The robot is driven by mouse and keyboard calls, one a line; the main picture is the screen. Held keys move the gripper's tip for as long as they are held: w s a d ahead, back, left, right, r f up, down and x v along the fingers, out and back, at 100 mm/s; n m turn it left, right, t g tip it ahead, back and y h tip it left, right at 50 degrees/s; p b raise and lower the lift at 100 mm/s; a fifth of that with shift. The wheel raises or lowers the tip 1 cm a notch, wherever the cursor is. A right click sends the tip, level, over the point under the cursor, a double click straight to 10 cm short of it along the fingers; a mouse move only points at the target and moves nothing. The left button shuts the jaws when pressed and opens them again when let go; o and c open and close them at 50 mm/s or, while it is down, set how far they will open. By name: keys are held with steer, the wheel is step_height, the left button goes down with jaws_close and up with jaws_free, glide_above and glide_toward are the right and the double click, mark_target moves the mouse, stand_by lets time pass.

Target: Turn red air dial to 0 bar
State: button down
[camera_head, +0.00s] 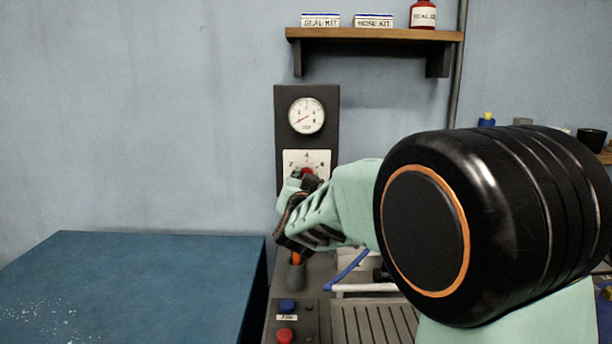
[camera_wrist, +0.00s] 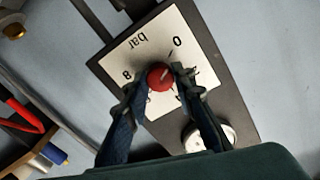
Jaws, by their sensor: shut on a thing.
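The red air dial (camera_wrist: 160,76) sits on a white scale plate (camera_wrist: 117,58) marked "bar", with 0 and 8 readable in the wrist view. My gripper (camera_wrist: 160,80) is shut on the dial, one finger on each side. A pale pointer line on the dial shows, but the number it points to is hard to tell.
Below the panel, a console holds a blue button (camera_head: 287,306) and a red button (camera_head: 285,335). A blue table (camera_head: 130,285) stands at the left. A wooden shelf (camera_head: 375,34) with boxes and a red bottle (camera_head: 423,15) is above. The wall at the left is clear.

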steer(key=shift+r+n, duration=0.15)
steer(key=shift+n, duration=0.45)
steer(key=c, duration=1.6)
jaws_free()
steer(key=shift+s, duration=0.1)
steer(key=s, duration=1.1)
steer(key=shift+s+a, duration=0.15)
steer(key=shift+s, duration=0.25)
